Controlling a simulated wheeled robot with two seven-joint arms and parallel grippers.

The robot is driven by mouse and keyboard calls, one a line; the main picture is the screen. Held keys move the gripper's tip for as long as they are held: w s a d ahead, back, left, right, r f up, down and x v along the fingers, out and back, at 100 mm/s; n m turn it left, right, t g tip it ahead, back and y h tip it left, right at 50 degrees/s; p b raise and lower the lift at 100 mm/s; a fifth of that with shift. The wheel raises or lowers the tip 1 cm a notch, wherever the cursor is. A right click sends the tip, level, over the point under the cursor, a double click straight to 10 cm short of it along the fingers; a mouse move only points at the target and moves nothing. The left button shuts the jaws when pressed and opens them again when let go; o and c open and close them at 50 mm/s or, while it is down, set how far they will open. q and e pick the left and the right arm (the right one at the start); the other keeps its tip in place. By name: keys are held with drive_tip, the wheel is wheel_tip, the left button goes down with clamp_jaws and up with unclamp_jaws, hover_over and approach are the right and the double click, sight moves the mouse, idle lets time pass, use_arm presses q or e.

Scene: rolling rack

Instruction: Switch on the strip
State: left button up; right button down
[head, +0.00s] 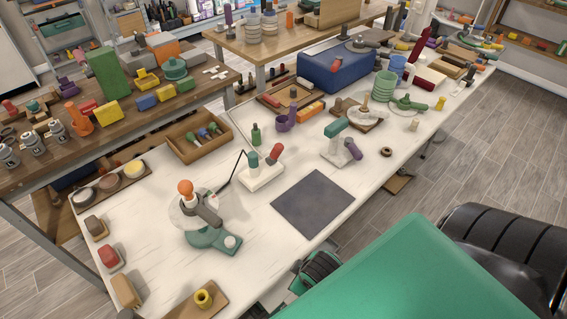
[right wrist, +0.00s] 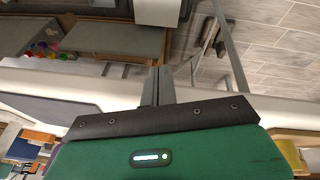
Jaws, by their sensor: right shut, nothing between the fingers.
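A small white block (head: 262,176) that looks like the strip lies near the middle of the white workbench in the head view. A green-topped piece (head: 253,160) and a red-topped piece (head: 275,153) stand up from it, and a thin black cord runs from its left end. I cannot make out a switch or its state. My right gripper (right wrist: 159,78) shows in the right wrist view, its grey fingers shut and empty. The strip cannot be made out in that view. My left gripper is not in view.
A dark grey mat (head: 313,203) lies bare to the right of the strip. A teal-based device with an orange knob (head: 185,188) stands to the left. A wooden tray (head: 181,151) lies behind, and a green-handled tool (head: 337,130) stands to the right.

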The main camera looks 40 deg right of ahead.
sight(277, 157)
wheel_tip(277, 157, up, 6)
drive_tip(key=f+n, duration=0.1)
drive_tip(key=w+d+r+n+t, duration=0.1)
drive_tip(key=w+d+n, duration=0.1)
drive_tip(key=n, duration=0.1)
drive_tip(key=w+d+n+t+h, duration=0.1)
drive_tip(key=w+d+n+t, duration=0.1)
drive_tip(key=w+d+n, duration=0.1)
drive_tip(key=w+d+r+n+t, duration=0.1)
drive_tip(key=w+d+n, duration=0.1)
drive_tip(key=n, duration=0.3)
drive_tip(key=shift+w+d+r+t+h, duration=0.3)
drive_tip(key=shift+w+d+t+h, duration=0.1)
drive_tip(key=shift+w, duration=0.05)
drive_tip(key=w+d+r+n+t, duration=0.2)
drive_tip(key=w+r+n, duration=0.1)
drive_tip(key=n, duration=0.5)
drive_tip(key=w+d+r+n+t+y, duration=0.1)
drive_tip(key=w+d+r+n+t, duration=0.2)
drive_tip(key=n, duration=0.6)
drive_tip(key=shift+w+d+n, duration=0.2)
drive_tip(key=shift+w+n, duration=0.1)
drive_tip(key=shift+w, duration=0.85)
